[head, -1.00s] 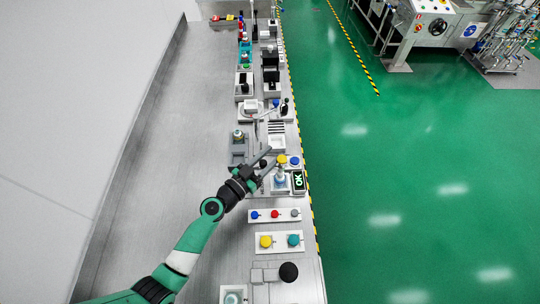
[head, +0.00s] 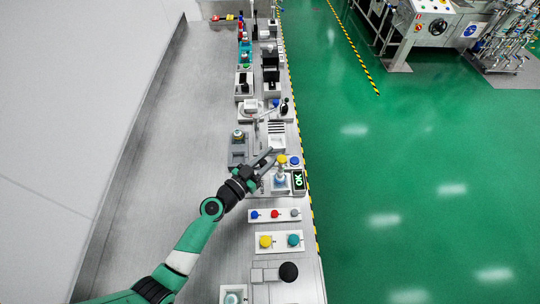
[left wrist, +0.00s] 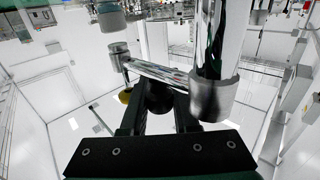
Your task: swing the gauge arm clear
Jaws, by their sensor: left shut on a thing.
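My left gripper (head: 267,159) reaches in from the left to the gauge station. The knob sits at a shiny metal bar, the gauge arm (left wrist: 152,73), which runs across just beyond the fingers. A thick chrome post (left wrist: 213,70) stands close to the right finger. In the head view the station has a yellow cap (head: 282,159) on a pale post, beside the fingertips. The fingers hide most of the arm and knob there. My right gripper is not in view.
A display reading OK (head: 299,180) and a blue button (head: 295,160) are right of the post. A panel with blue, red and grey buttons (head: 275,215) lies nearer. More fixtures line the bench beyond. The bench is bare to the left (head: 165,140).

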